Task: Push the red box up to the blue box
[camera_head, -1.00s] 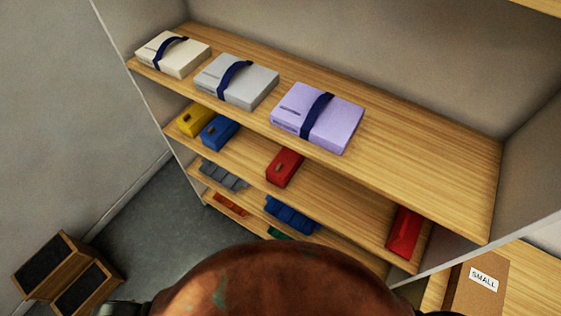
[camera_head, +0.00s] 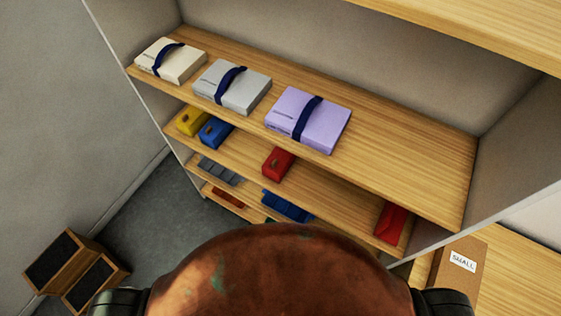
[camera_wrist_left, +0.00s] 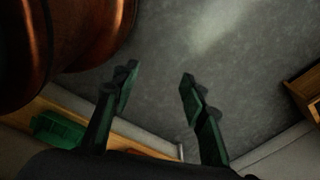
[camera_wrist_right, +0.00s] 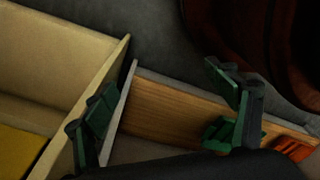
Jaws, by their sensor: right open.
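The red box (camera_head: 278,163) sits on the second shelf (camera_head: 335,188), below the purple case. The blue box (camera_head: 215,132) is on the same shelf to its left, with a clear gap between them. Another red box (camera_head: 392,222) lies at the right end of that shelf. My left gripper (camera_wrist_left: 157,88) is open and empty, over grey floor in the left wrist view. My right gripper (camera_wrist_right: 158,82) is open and empty in the right wrist view, near a wooden shelf board (camera_wrist_right: 165,105). Neither gripper shows in the head view.
A yellow box (camera_head: 192,120) stands just left of the blue box. White, grey and purple (camera_head: 308,120) strapped cases stand on the shelf above. Lower shelves hold grey and blue bins (camera_head: 286,206). A brown carton (camera_head: 460,270) marked SMALL is at right; wooden crates (camera_head: 75,270) are on the floor.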

